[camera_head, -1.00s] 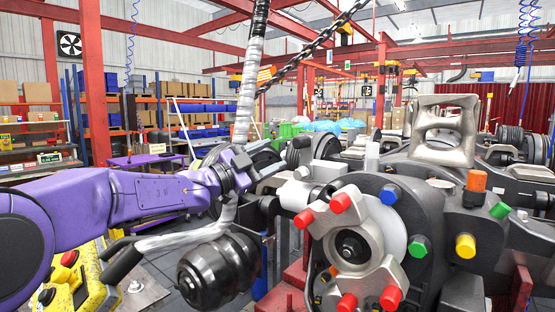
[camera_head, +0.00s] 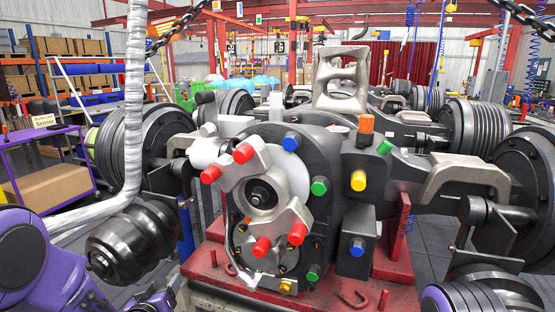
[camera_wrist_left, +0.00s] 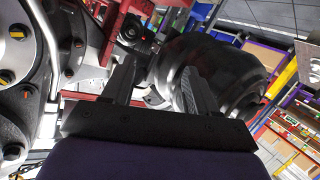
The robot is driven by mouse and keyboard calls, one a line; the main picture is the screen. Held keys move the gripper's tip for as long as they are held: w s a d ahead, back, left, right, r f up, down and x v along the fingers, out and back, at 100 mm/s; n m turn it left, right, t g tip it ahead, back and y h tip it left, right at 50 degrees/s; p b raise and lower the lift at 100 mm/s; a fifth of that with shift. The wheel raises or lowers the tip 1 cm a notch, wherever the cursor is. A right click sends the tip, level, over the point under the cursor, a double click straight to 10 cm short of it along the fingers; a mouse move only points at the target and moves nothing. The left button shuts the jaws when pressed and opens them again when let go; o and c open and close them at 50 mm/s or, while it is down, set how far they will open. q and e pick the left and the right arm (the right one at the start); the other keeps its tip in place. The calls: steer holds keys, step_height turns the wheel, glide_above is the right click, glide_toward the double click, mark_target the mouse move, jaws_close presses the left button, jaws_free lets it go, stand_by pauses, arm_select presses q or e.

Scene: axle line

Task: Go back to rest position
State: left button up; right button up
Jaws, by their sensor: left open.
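My left arm is purple and low at the left edge of the head view. Its gripper (camera_head: 155,300) shows only in part at the bottom, below the black rounded canister (camera_head: 132,243). In the left wrist view the two fingers (camera_wrist_left: 157,75) are spread apart with nothing held between them. The black canister (camera_wrist_left: 220,68) is close beyond the fingers there; I cannot tell whether they touch it. My right gripper cannot be made out.
The axle housing (camera_head: 265,190), with red, green, blue and yellow caps, stands on a red stand (camera_head: 395,255) in the middle. A silver-wrapped hose (camera_head: 135,100) hangs at left. A purple cart (camera_head: 22,170) holds a cardboard box (camera_head: 50,187).

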arm_select(q)
steer(key=s+f+g, duration=0.4)
steer(key=s+f, duration=0.4)
steer(key=s, duration=0.4)
steer(key=s+f+n+g+y, duration=0.1)
steer(key=s+f+g, duration=0.2)
steer(key=s+f, duration=0.6)
steer(key=s+a+f+n+g+y, duration=0.1)
steer(key=s+f+g, duration=0.3)
steer(key=s, duration=1.2)
step_height(320, 180, down, 4)
steer(key=shift+f+g, duration=0.2)
steer(key=shift+g, duration=0.1)
steer(key=shift+s, duration=0.1)
